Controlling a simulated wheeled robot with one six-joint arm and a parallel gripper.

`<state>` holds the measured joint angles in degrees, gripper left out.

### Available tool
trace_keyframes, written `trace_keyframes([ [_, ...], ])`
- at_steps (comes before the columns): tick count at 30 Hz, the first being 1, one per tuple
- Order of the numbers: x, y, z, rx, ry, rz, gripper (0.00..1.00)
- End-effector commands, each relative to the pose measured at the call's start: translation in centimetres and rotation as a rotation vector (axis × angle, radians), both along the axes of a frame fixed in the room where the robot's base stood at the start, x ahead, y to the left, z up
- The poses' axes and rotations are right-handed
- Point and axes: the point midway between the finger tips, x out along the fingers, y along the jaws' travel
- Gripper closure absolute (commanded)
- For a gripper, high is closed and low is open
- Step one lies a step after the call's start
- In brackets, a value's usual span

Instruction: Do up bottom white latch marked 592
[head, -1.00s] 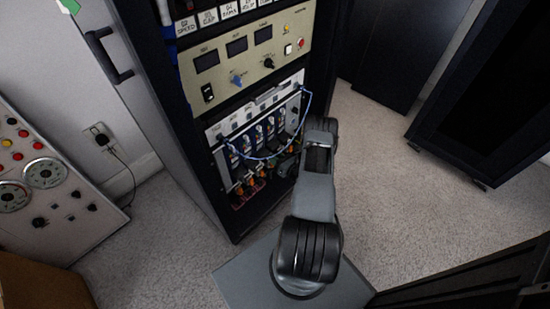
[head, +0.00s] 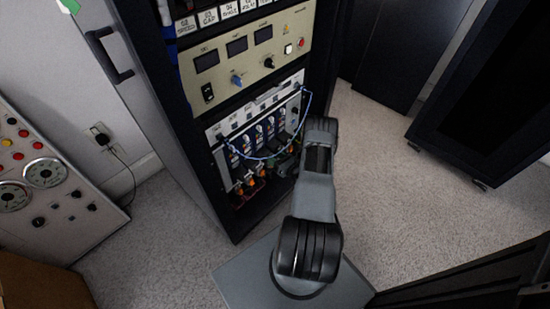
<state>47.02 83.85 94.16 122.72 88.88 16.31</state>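The open lower bay of the black equipment rack (head: 222,190) holds a row of blue-and-white modules (head: 258,138), with small orange, red and black parts (head: 250,184) below them. The white latch marked 592 cannot be made out; any markings down there are too small to read. My arm rises from the grey base and bends toward the right side of this bay. A dark shape at its far end, seemingly my gripper (head: 285,167), is at the bay's lower right, partly hidden by my arm. Its fingers cannot be made out, nor whether it touches anything.
A blue cable (head: 262,157) loops across the front of the modules. A beige panel with knobs (head: 245,62) sits above. A control panel with dials (head: 42,185) stands at the left. Dark cabinets (head: 490,90) stand at the right, with free carpet (head: 385,165) between.

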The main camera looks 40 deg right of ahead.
Motion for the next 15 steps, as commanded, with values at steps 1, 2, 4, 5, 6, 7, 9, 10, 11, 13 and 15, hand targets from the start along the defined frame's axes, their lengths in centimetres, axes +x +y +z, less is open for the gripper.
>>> trace_keyframes([
  [1, 0.0, 0.0, 0.0, -0.001, 0.0, 0.0, 0.47],
  [2, 0.0, 0.0, 0.0, -0.001, 0.0, 0.0, 0.47],
  [4, 0.0, 0.0, 0.0, -0.001, -0.001, 0.0, 0.47],
  [5, 0.0, 0.0, 0.0, -0.001, -0.001, 0.0, 0.47],
  [6, 0.0, -0.1, 0.0, -0.001, -0.001, -0.001, 0.47],
  [7, -0.1, -0.1, 0.0, -0.001, -0.001, -0.001, 0.47],
  [9, -0.5, -0.2, 0.1, 0.0, 0.0, -0.002, 0.47],
  [10, -0.8, -0.2, 0.1, 0.0, 0.001, -0.003, 0.47],
  [11, -1.2, -0.3, 0.1, 0.0, 0.001, -0.004, 0.47],
  [13, -2.3, -0.5, 0.1, 0.002, 0.003, -0.005, 0.47],
  [15, -3.6, -0.8, 0.2, 0.002, 0.001, -0.006, 0.47],
])
